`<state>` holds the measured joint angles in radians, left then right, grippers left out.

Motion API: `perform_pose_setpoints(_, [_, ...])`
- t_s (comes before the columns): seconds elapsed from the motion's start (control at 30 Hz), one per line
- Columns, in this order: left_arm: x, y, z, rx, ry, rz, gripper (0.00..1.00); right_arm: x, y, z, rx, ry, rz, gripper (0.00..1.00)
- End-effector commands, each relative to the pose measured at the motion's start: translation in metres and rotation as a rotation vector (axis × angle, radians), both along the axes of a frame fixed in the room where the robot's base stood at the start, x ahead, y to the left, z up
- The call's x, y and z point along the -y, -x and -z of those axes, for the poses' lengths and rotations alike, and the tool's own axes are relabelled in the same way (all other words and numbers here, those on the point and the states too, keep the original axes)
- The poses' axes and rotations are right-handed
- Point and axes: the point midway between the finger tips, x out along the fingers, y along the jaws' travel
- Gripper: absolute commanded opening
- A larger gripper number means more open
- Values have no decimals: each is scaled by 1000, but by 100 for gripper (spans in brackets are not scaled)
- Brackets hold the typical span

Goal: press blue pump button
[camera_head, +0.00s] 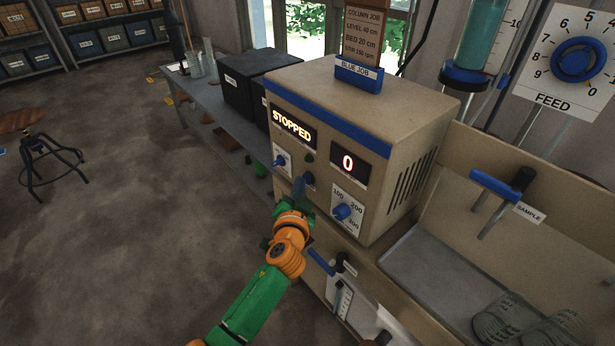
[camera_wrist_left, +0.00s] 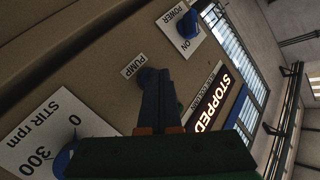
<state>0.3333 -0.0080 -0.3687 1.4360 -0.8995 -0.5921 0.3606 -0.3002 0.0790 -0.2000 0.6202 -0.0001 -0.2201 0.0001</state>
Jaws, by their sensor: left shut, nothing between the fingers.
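The tan control box (camera_head: 375,115) has a blue stripe, a display reading STOPPED (camera_head: 292,127) and one reading 0 (camera_head: 348,163). The blue pump button (camera_head: 308,178) is on its front face. In the left wrist view the pump button (camera_wrist_left: 148,75) sits beside the PUMP label (camera_wrist_left: 133,66), partly hidden by my fingertips. My left gripper (camera_head: 298,187) is shut and empty, its tips right at the button; I cannot tell whether they touch it. It also shows in the left wrist view (camera_wrist_left: 158,85). My right gripper is not in view.
A blue power switch (camera_wrist_left: 187,24) and a blue stir knob (camera_head: 342,212) flank the button on the same face. A blue-handled valve (camera_head: 320,262) is below. A SAMPLE tap (camera_head: 500,185) stands over a basin at right. Open floor lies left.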

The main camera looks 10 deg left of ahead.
Motion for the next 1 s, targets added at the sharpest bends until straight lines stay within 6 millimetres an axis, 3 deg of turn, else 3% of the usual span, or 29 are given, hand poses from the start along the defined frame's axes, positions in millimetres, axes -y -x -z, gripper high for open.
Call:
perform_pose_setpoints(0.17, [-5, 5, -1, -2, -1, -1, 0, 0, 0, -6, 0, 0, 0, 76])
perform_pose_setpoints(0.53, [-34, 44, -1, -2, -1, -1, 0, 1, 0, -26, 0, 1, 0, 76])
perform_pose_setpoints(1.0, [-37, 47, 1, -3, -1, -1, 0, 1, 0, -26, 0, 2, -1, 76])
